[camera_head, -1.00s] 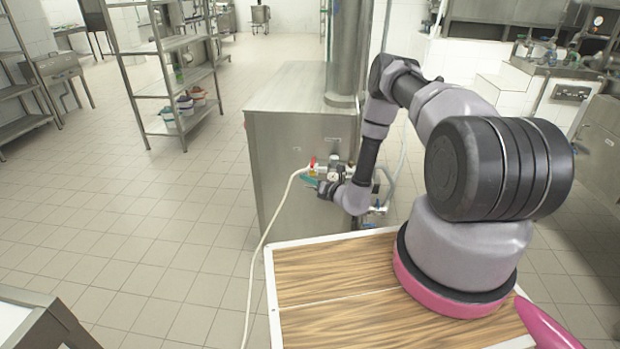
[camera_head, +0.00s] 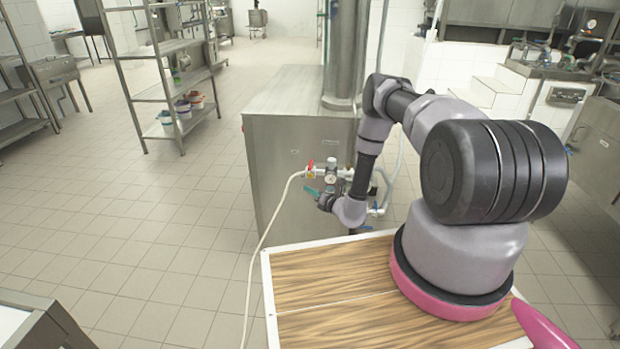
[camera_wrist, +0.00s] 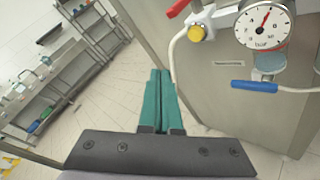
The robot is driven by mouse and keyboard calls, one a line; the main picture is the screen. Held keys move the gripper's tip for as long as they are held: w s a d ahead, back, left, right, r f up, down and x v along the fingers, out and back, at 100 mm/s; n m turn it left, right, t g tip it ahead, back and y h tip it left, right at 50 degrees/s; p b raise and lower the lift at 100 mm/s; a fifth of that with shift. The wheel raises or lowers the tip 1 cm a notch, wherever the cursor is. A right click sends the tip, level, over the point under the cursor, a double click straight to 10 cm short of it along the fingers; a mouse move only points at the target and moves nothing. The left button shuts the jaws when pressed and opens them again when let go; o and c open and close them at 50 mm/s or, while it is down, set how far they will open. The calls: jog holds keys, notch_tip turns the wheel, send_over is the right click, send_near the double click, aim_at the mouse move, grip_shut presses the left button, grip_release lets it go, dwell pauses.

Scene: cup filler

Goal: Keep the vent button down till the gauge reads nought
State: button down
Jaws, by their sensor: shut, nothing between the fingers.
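The gauge (camera_wrist: 262,26) is a round white dial marked bar, at the top right of the wrist view. Its red needle points up and slightly right; the small numbers are hard to read. It also shows in the head view (camera_head: 331,178). A yellow button (camera_wrist: 197,33) sits on a pipe fitting left of the gauge and looks like the vent button. My gripper (camera_wrist: 160,73) has teal fingers, shut together and empty. In the wrist view they are below and left of the button, apart from it. The head view shows my gripper (camera_head: 311,191) below the fittings.
A red lever (camera_wrist: 177,8) is by the button, and a blue-handled valve (camera_wrist: 255,86) is below the gauge. The steel cabinet (camera_head: 282,160) stands behind the pipework. A pale hose (camera_head: 262,245) runs down to the floor. Open tiled floor (camera_head: 130,240) lies left.

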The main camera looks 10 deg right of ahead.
aim_at(310, 176)
jog(key=shift+w+d, duration=0.3)
jog(key=shift+w, duration=0.65)
jog(key=shift+w+d, duration=0.35)
jog(key=shift+w, duration=0.55)
jog(key=shift+w+d, duration=0.3)
jog(key=shift+w, duration=0.65)
jog(key=shift+w, duration=0.1)
jog(key=shift+w+d, duration=0.1)
jog(key=shift+w, duration=0.15)
jog(key=shift+w+d+r, duration=0.1)
jog(key=shift+w+d, duration=0.1)
jog(key=shift+w, duration=0.35)
dwell(1.7)
jog(key=shift+s, duration=0.1)
dwell(2.1)
jog(key=shift+s+a, duration=0.3)
jog(key=shift+s, duration=0.5)
